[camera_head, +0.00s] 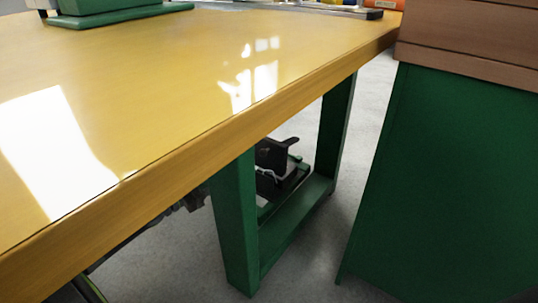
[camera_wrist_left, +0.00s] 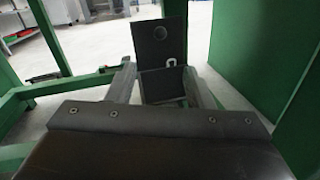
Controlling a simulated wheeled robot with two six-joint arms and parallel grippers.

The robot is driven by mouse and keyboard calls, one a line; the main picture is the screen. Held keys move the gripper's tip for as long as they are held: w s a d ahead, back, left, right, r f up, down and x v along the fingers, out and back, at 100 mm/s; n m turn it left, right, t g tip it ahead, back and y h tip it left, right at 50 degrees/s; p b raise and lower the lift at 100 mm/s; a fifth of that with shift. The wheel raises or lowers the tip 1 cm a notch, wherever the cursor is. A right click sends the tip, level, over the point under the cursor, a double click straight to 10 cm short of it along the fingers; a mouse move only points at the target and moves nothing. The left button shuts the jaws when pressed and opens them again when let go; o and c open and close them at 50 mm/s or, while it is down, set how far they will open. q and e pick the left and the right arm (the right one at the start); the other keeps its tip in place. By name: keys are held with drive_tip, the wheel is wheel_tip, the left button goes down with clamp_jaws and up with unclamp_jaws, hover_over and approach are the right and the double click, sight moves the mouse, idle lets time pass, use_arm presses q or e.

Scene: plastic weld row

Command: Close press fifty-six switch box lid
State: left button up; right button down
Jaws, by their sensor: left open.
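In the left wrist view a dark switch box stands ahead, between my fingers in the picture. My left gripper (camera_wrist_left: 160,76) is open, with one finger at each side of the box body. I cannot tell whether the fingers touch it. In the head view a black object (camera_head: 276,156) shows under the table; I cannot tell whether it is the box. My right gripper is not in view.
A glossy yellow worktable (camera_head: 150,95) on green legs (camera_head: 235,220) fills the head view's left. A green cabinet (camera_head: 455,180) with a brown top stands close at the right. In the wrist view green frame bars lie left and a green panel (camera_wrist_left: 255,70) right.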

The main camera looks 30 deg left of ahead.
sight(260, 154)
use_arm(q)
drive_tip(key=b+x, duration=0.3)
drive_tip(key=x, duration=1.3)
drive_tip(key=shift+f, duration=0.1)
drive_tip(key=shift+w+d, duration=0.2)
drive_tip(key=shift+w, duration=0.5)
clamp_jaws()
